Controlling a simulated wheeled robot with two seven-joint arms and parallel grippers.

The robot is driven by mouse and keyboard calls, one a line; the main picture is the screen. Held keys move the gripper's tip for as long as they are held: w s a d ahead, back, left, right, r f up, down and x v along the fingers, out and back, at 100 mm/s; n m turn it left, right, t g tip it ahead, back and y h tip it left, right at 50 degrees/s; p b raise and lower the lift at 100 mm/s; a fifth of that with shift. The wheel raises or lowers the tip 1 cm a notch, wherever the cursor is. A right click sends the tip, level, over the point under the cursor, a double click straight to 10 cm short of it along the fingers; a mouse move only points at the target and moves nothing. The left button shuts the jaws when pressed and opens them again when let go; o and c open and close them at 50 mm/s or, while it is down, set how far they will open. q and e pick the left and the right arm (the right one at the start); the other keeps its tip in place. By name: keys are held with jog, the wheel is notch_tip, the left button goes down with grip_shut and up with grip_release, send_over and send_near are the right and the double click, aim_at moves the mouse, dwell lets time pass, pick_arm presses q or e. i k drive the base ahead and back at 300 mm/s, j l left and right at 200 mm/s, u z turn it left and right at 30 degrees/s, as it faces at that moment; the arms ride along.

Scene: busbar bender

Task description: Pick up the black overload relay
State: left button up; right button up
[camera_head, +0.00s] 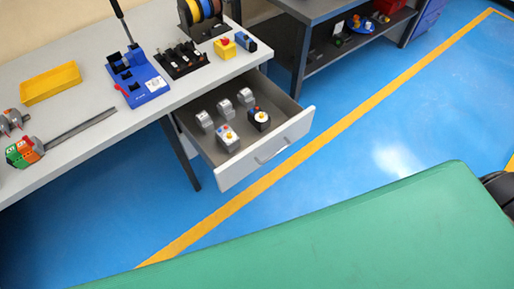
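A small black device with a pale round dial on top, which looks like the black overload relay (260,122), is in the open drawer (267,149) under the grey workbench. It is at the right side of the drawer. Several grey devices (224,109) stand behind and to the left. Neither of my grippers is in view.
A green surface (330,240) fills the foreground. Blue floor lies between.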

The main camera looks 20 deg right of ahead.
aim_at(261, 125)
jog(key=i+j+z, duration=0.1)
jog(key=z, duration=0.25)
jog(key=i+j+z, duration=0.2)
jog(key=z, duration=0.15)
jog(key=i+j+z, duration=0.2)
jog(key=z, duration=0.15)
jog(key=i, duration=0.1)
